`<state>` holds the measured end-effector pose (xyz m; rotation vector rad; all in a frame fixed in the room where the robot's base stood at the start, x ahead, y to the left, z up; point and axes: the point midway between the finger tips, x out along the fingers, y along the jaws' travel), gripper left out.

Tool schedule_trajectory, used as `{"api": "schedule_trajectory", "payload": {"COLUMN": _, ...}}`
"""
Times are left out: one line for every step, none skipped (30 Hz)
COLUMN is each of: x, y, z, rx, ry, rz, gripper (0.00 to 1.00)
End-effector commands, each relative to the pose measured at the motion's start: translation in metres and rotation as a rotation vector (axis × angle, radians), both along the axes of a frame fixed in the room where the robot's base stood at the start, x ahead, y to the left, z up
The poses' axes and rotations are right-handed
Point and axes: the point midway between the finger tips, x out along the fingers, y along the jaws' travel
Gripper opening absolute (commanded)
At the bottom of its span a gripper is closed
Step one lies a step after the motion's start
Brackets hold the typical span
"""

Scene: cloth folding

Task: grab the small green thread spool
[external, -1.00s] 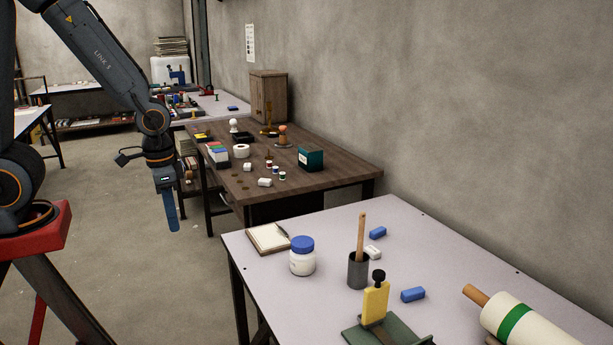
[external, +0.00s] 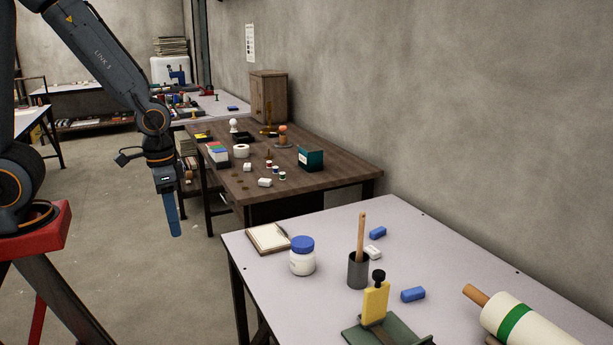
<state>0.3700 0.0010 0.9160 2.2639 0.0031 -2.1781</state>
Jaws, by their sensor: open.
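Several tiny thread spools stand close together on the brown wooden desk (external: 335,176), the nearest one (external: 282,176) at their right end. They are too small here for me to tell which one is green. My gripper (external: 174,232) points down at the left, with its blue fingers overlapping side-on. It is open and appears empty, well left of the spools and apart from them, with floor behind it in the picture.
On the desk, a dark green box (external: 311,159), a white tape roll (external: 241,151) and small white blocks (external: 264,182) stand around the spools. A wooden cabinet (external: 268,97) stands at the back. A pale table (external: 325,235) with a jar (external: 302,257) is in front.

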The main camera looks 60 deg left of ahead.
Motion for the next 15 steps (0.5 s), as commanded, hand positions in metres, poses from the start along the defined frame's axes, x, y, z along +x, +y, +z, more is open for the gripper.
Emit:
{"api": "schedule_trajectory", "payload": {"x": 0.000, "y": 0.000, "z": 0.000, "rx": 0.000, "ry": 0.000, "rz": 0.000, "gripper": 0.40}}
{"api": "schedule_trajectory", "payload": {"x": 0.000, "y": 0.000, "z": 0.000, "rx": 0.000, "ry": 0.000, "rz": 0.000, "gripper": 0.40}}
{"api": "schedule_trajectory", "payload": {"x": 0.001, "y": 0.000, "z": 0.000, "rx": 0.000, "ry": 0.000, "rz": 0.001, "gripper": 0.40}}
{"api": "schedule_trajectory", "payload": {"x": 0.002, "y": 0.001, "z": 0.000, "rx": 0.000, "ry": -0.002, "rz": 0.003, "gripper": 0.40}}
{"api": "schedule_trajectory", "payload": {"x": 0.006, "y": 0.002, "z": 0.001, "rx": 0.001, "ry": -0.004, "rz": 0.007, "gripper": 0.40}}
{"api": "schedule_trajectory", "payload": {"x": 0.014, "y": 0.004, "z": 0.001, "rx": 0.001, "ry": -0.008, "rz": 0.015, "gripper": 0.40}}
{"api": "schedule_trajectory", "payload": {"x": 0.023, "y": 0.007, "z": 0.002, "rx": 0.003, "ry": -0.014, "rz": 0.024, "gripper": 0.40}}
{"api": "schedule_trajectory", "payload": {"x": 0.033, "y": 0.010, "z": 0.003, "rx": 0.004, "ry": -0.020, "rz": 0.035, "gripper": 0.40}}
{"api": "schedule_trajectory", "payload": {"x": 0.052, "y": 0.016, "z": 0.005, "rx": 0.007, "ry": -0.031, "rz": 0.054, "gripper": 0.40}}
{"api": "schedule_trajectory", "payload": {"x": 0.067, "y": 0.022, "z": 0.006, "rx": 0.008, "ry": -0.040, "rz": 0.073, "gripper": 0.40}}
{"api": "schedule_trajectory", "payload": {"x": 0.085, "y": 0.029, "z": 0.007, "rx": 0.010, "ry": -0.051, "rz": 0.094, "gripper": 0.40}}
{"api": "schedule_trajectory", "payload": {"x": 0.110, "y": 0.040, "z": 0.009, "rx": 0.014, "ry": -0.066, "rz": 0.124, "gripper": 0.40}}
{"api": "schedule_trajectory", "payload": {"x": 0.130, "y": 0.049, "z": 0.010, "rx": 0.017, "ry": -0.079, "rz": 0.147, "gripper": 0.40}}
{"api": "schedule_trajectory", "payload": {"x": 0.149, "y": 0.060, "z": 0.011, "rx": 0.022, "ry": -0.091, "rz": 0.171, "gripper": 0.40}}
{"api": "schedule_trajectory", "payload": {"x": 0.173, "y": 0.074, "z": 0.012, "rx": 0.026, "ry": -0.108, "rz": 0.201, "gripper": 0.40}}
